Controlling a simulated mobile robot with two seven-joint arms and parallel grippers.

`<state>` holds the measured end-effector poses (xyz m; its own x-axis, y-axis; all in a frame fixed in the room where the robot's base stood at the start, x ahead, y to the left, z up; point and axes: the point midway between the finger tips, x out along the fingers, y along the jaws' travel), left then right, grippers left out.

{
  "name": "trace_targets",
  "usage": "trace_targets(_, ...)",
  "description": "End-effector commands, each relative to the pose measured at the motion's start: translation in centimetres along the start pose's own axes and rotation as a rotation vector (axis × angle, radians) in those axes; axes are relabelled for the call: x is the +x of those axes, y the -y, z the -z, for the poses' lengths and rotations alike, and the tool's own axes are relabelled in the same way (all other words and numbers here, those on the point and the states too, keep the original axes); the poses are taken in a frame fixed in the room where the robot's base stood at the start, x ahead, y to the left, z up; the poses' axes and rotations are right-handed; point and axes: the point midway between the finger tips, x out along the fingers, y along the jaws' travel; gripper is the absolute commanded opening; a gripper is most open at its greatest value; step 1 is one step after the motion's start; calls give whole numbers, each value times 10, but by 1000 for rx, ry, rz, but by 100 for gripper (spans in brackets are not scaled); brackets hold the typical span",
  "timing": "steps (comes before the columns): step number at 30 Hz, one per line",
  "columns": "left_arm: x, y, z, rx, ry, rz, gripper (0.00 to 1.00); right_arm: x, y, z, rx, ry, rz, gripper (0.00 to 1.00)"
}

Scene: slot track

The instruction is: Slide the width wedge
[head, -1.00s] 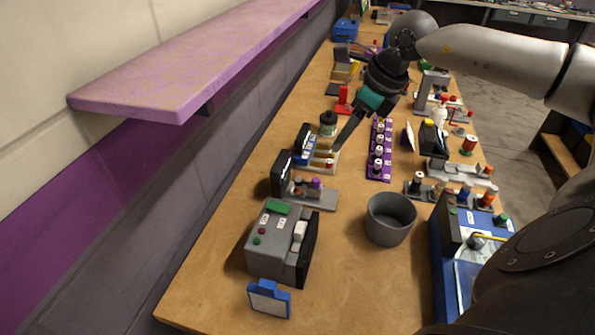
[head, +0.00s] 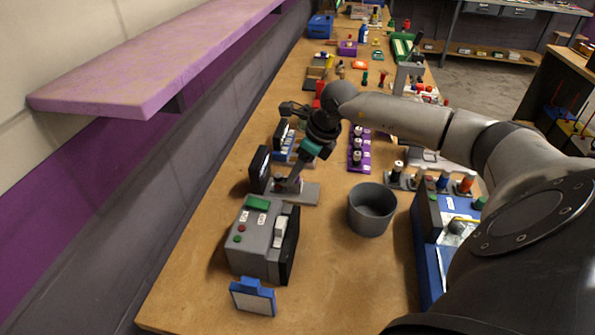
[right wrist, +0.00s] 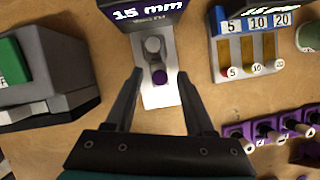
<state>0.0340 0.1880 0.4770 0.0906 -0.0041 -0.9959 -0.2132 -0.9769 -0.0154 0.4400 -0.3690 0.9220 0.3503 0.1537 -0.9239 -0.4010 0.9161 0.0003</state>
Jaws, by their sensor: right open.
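A grey slot track plate (head: 312,194) with a black display stands on the bench in the head view. In the right wrist view its display (right wrist: 152,12) reads "15 mm", and its pale plate (right wrist: 150,101) carries a round grey peg (right wrist: 152,45) and a purple knob (right wrist: 159,77). My right gripper (head: 293,184) is over this plate. In the wrist view my right gripper (right wrist: 161,72) is open, with one finger each side of the purple knob and visible gaps to it. Contact or exact height cannot be told. My left gripper is not in view.
A grey box with a green button (head: 257,202) stands nearer, and a grey cup (head: 371,209) to the right. A unit marked 5, 10, 20 (right wrist: 254,25) and a purple peg rack (right wrist: 270,130) are close by. Bare bench lies in front of the cup.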

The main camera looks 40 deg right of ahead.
Motion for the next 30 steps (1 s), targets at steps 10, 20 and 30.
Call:
trace_targets(10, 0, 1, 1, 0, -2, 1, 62, 5, 0, 0, 0, 0, 0, 54)
trace_targets(20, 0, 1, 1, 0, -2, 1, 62, 5, 0, 0, 0, 0, 0, 19)
trace_targets(30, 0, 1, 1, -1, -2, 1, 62, 5, 0, 0, 0, -1, 0, 0)
